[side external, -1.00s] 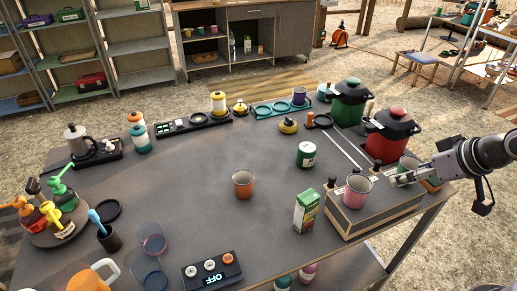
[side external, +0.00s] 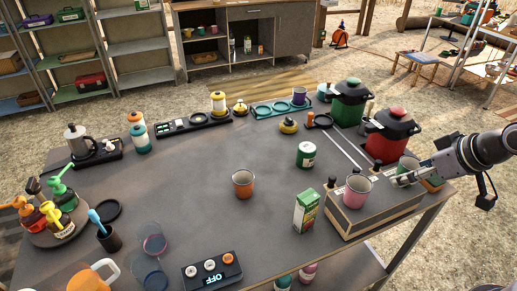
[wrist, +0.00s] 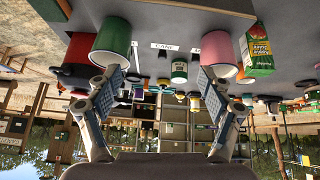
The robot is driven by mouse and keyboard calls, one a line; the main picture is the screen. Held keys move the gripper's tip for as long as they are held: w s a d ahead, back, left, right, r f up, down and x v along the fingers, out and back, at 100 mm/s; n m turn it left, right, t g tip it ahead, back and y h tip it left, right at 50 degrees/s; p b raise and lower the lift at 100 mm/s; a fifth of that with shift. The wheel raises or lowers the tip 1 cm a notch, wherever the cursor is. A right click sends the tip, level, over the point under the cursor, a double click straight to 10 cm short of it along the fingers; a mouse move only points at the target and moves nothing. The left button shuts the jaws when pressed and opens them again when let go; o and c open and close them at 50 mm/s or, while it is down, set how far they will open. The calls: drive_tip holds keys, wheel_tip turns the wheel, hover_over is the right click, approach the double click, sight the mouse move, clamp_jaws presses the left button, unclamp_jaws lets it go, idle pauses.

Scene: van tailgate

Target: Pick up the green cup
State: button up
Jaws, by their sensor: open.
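The green cup (side external: 409,163) stands at the right end of the table, on or beside the wooden-edged box, partly hidden by my gripper. In the wrist view, the green cup (wrist: 112,38) is at upper left, just past the tip of the left finger. My gripper (side external: 402,179) is at the near side of the cup in the side view. In the wrist view my gripper (wrist: 162,85) is open, its fingers wide apart with nothing between them. I cannot tell whether a finger touches the cup.
A pink cup (side external: 357,188) stands on the box (side external: 378,211), close to the right finger in the wrist view (wrist: 217,50). A red pot (side external: 388,145) and green pot (side external: 348,108) stand behind. A juice carton (side external: 306,211) and orange cup (side external: 243,184) are farther left. The table's middle is mostly clear.

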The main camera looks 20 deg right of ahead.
drive_tip(key=w+d+r+n+g, duration=0.1)
drive_tip(key=r+n+g, duration=0.1)
drive_tip(key=n, duration=0.4)
drive_tip(key=n+g+h, duration=0.1)
drive_tip(key=n+g, duration=0.3)
drive_tip(key=n, duration=1.1)
approach(409, 168)
drive_tip(key=shift+s+a+f, duration=0.1)
drive_tip(key=shift+a+f, duration=0.05)
drive_tip(key=shift+f, duration=1.2)
drive_tip(key=shift+s+a+f, duration=0.1)
drive_tip(key=shift+a+f, duration=0.05)
drive_tip(key=shift+f, duration=1.2)
drive_tip(key=shift+a+f, duration=0.2)
drive_tip(key=shift+f, duration=1.15)
drive_tip(key=shift+c, duration=0.3)
drive_tip(key=c, duration=1.2)
